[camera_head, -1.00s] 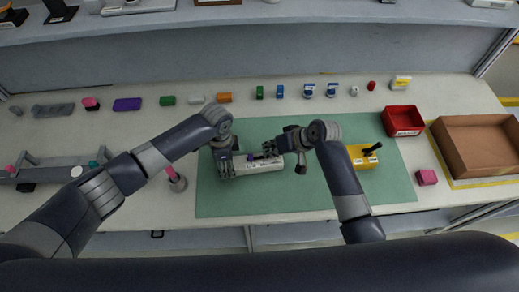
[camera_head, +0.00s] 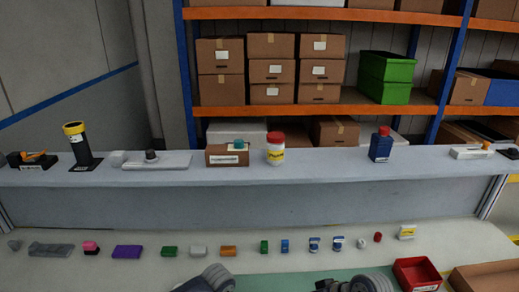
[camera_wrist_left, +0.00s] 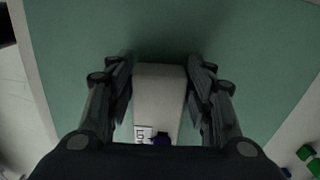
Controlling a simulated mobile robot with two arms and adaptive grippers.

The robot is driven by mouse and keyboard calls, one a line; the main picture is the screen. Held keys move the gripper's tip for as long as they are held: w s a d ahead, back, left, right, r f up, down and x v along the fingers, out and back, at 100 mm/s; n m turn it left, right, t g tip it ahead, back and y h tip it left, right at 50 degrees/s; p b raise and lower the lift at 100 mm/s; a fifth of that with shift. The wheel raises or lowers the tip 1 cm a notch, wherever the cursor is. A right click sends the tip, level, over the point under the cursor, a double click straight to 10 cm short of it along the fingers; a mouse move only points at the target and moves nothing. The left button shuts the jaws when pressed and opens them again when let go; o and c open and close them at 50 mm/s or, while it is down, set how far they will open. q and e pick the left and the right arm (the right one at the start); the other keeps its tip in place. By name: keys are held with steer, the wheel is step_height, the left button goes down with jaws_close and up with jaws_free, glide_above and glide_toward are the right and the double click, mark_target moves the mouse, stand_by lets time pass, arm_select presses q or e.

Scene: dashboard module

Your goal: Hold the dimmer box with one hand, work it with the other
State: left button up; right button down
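The pale dimmer box (camera_wrist_left: 160,95) lies on the green mat (camera_wrist_left: 80,45) in the left wrist view, with a dark purple knob (camera_wrist_left: 161,138) and a white label, partly cut off, at its near end. My left gripper (camera_wrist_left: 160,72) has one finger along each long side of the box, and the fingers appear to press on it. In the head view only the top of my left wrist shows at the bottom edge, and the box is out of frame. My right gripper (camera_head: 328,285) barely shows at the bottom edge; its fingers are cut off.
A raised shelf (camera_head: 330,170) crosses the back, bearing a white jar (camera_head: 275,153) and a blue bottle (camera_head: 381,148). Several small coloured blocks line the bench below it. A red bin (camera_head: 416,274) and brown tray (camera_head: 485,279) stand at right. Storage racks stand beyond.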

arm_select(q)
steer(key=o, duration=0.3)
